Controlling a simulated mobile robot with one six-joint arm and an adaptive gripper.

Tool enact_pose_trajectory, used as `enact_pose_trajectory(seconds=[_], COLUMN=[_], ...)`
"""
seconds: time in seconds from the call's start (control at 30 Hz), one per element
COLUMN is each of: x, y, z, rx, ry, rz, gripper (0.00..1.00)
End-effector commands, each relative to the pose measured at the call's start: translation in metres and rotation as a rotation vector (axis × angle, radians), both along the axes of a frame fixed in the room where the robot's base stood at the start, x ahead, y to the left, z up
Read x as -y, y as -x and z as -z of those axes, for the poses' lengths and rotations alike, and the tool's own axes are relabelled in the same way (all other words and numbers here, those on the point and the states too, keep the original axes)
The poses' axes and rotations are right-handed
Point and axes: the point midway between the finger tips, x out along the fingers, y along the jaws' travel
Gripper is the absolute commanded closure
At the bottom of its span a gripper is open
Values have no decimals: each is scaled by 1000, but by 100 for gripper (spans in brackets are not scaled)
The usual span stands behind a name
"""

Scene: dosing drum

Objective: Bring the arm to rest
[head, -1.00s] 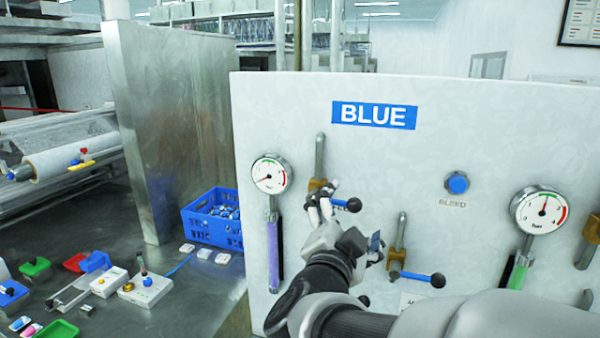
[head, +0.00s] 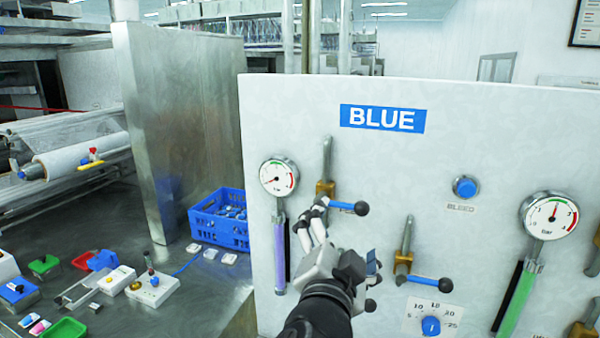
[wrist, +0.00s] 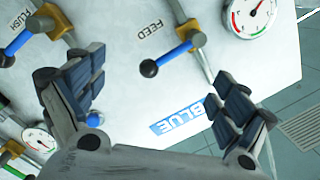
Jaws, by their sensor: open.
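My gripper (head: 346,234) is open and empty in front of the white panel (head: 420,150) marked BLUE. In the head view its fingers overlap the area just below a valve with a blue lever (head: 342,206) ending in a black ball. No contact between fingers and lever is clear. In the wrist view my two dark-padded fingers (wrist: 160,80) are spread wide, with the panel face between and beyond them. The FEED valve's blue lever (wrist: 168,58) shows between the fingers, apart from them.
A second valve lever (head: 422,281), a dial knob (head: 431,326), a blue BLEED button (head: 465,187) and gauges (head: 279,175) stick out from the panel. A blue crate (head: 219,220) and several small items lie on the metal table at left.

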Motion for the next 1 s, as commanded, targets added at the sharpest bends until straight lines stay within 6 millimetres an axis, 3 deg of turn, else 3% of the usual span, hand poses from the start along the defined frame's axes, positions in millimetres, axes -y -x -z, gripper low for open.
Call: enact_pose_trajectory(seconds=[0.13, 0.23, 0.43, 0.57, 0.7, 0.83, 1.0], x=[-21, -37, -42, -21, 15, 43, 57], y=[0, 13, 66, 116, 172, 213, 235], z=[12, 27, 80, 123, 161, 180, 188], rx=[-89, -184, -446, -666, -908, -1076, -1165], ry=[32, 91, 255, 371, 464, 508, 524], rz=[-211, -367, -601, -686, -712, -705, -696], gripper=[7, 7, 7, 7, 7, 7, 7])
